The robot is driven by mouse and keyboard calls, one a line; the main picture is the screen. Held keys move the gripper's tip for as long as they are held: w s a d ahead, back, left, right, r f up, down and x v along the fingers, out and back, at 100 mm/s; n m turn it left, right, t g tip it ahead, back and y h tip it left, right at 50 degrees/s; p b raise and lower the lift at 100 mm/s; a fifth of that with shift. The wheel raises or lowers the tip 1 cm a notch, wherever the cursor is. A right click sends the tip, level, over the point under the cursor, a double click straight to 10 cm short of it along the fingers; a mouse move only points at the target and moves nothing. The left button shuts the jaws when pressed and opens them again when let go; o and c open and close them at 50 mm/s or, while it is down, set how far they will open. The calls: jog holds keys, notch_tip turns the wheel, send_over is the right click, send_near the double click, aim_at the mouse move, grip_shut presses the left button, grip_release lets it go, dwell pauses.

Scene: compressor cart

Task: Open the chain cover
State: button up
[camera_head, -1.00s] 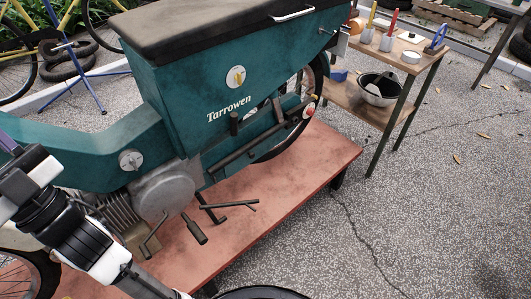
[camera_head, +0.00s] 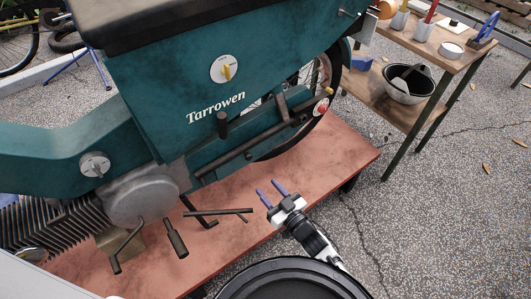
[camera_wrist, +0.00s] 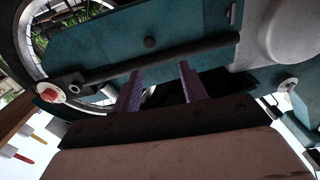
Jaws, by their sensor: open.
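The teal motorbike carries a low teal side panel (camera_head: 246,132), which looks like the chain cover and appears closed. It has a dark stubby knob (camera_head: 222,126) and a long dark bar (camera_head: 240,150) along its lower edge. In the wrist view the panel (camera_wrist: 110,40), its round knob (camera_wrist: 150,42) and the bar (camera_wrist: 180,57) show above my fingers. My gripper (camera_head: 272,191) is open and empty, right of and below the panel, over the red platform. Its two purple fingers (camera_wrist: 158,88) point toward the bike, apart from the panel and knob. Any hinge or catch is unclear.
The red platform (camera_head: 340,155) holds the bike; a kickstand and pedals (camera_head: 215,212) jut out low. A red-and-white button (camera_head: 321,107) sits near the rear wheel. A wooden workbench (camera_head: 430,60) with a bowl (camera_head: 405,88) stands behind right. Open paving lies at right.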

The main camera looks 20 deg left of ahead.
aim_at(250, 158)
jog(key=x, duration=0.4)
jog(key=w+x, duration=0.1)
jog(key=x, duration=0.3)
jog(key=d+p+x, duration=0.1)
jog(key=x, duration=0.4)
jog(key=shift+w+d+f, duration=0.1)
jog(key=shift+w+f, duration=0.05)
jog(key=shift+w, duration=0.2)
jog(key=shift+c, duration=0.3)
grip_shut()
